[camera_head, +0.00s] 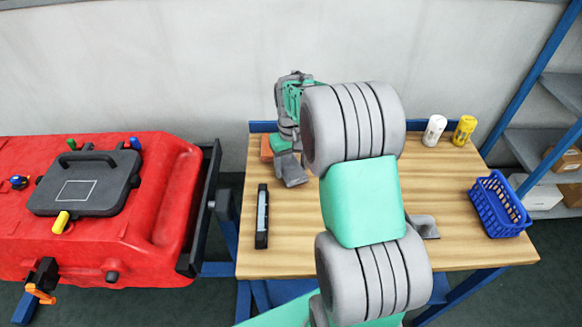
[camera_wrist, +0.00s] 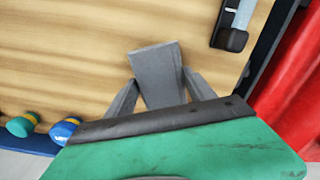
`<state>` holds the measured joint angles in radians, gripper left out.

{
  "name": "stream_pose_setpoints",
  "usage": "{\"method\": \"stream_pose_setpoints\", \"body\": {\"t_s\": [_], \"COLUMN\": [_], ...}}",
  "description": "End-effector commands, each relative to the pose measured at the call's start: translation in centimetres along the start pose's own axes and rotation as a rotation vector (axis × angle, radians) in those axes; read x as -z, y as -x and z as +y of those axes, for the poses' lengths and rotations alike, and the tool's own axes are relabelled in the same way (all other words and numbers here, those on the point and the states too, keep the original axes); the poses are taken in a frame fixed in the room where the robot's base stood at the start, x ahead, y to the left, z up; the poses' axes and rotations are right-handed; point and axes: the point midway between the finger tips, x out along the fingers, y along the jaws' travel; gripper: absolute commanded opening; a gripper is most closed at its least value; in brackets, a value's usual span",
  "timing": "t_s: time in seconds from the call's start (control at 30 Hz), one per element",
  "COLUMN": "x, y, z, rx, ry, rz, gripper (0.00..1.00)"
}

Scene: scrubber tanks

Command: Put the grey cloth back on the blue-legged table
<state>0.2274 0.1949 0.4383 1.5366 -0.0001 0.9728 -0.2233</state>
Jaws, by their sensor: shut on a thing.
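The blue-legged table (camera_head: 450,205) has a light wood top and stands at the middle and right of the head view. My gripper (camera_wrist: 160,95) points down over its left part. Its two grey fingers are shut on the grey cloth (camera_wrist: 155,68), which shows as a flat grey piece between and beyond the fingertips. In the head view the cloth (camera_head: 291,171) is seen low under my gripper, above the wood top. I cannot tell whether it touches the top. My arm hides the middle of the table.
A dark bar (camera_head: 262,216) lies near the table's left edge. An orange thing (camera_head: 267,149) is behind the cloth. White (camera_head: 434,130) and yellow (camera_head: 464,130) bottles stand at the back right, a blue basket (camera_head: 499,205) at the right. A red tank (camera_head: 150,215) stands left.

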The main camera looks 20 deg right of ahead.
Motion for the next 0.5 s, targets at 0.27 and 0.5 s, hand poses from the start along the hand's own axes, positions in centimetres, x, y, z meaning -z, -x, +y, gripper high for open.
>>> {"method": "stream_pose_setpoints", "body": {"t_s": [0.27,0.5], "x": [0.04,0.02], "y": [-1.26,-1.53], "z": [-0.05,-0.07], "rx": [-0.001,0.0], "ry": [0.0,0.0], "rz": [0.002,0.001], "gripper": [0.25,0.71]}}
